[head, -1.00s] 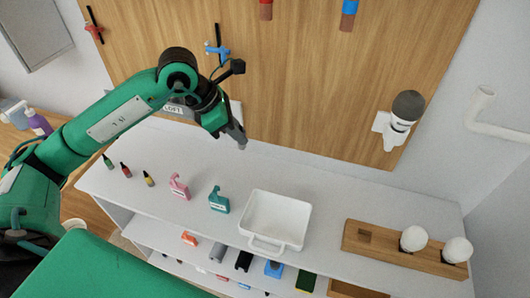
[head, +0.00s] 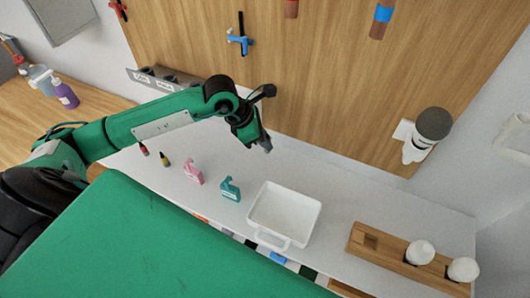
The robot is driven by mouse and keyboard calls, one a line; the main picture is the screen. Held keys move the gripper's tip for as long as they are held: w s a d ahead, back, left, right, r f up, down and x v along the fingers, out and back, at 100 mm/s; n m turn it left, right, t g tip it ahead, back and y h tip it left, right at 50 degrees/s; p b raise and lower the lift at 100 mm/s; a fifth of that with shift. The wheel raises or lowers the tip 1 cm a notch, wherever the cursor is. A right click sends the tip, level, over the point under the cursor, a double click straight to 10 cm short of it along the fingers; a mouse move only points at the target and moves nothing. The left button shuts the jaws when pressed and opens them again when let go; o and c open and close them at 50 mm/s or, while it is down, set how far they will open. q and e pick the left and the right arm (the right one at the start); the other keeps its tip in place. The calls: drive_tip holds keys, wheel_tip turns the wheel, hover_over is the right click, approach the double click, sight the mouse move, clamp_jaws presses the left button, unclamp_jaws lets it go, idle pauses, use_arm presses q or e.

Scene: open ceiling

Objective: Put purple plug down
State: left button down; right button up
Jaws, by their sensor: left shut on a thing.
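My left gripper (head: 265,145) hangs above the back of the white bench (head: 345,190), close to the wooden wall panel. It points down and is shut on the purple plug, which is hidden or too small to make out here. No purple plug shows anywhere else. The gripper is above and behind the white tray (head: 257,207) and the teal padlock-shaped item (head: 230,188), apart from both. My right gripper is out of view.
A pink item (head: 193,172) and small dark bottles (head: 164,160) stand left on the bench. A wooden block (head: 365,243) with two white bulbs is at the right. Tools hang on the panel (head: 320,90). Bare bench lies between tray and panel.

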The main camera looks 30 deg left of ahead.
sight(265, 151)
use_arm(q)
wheel_tip(265, 151, down, 4)
drive_tip(key=shift+f+p, duration=0.15)
drive_tip(key=shift+p, duration=0.35)
wheel_tip(265, 151, down, 3)
drive_tip(key=shift+f+p, duration=0.1)
drive_tip(key=shift+p, duration=0.5)
drive_tip(key=shift+f, duration=0.4)
drive_tip(key=shift+f, duration=0.1)
drive_tip(key=shift+f, duration=0.15)
drive_tip(key=c, duration=1.4)
unclamp_jaws()
drive_tip(key=shift+o, duration=0.2)
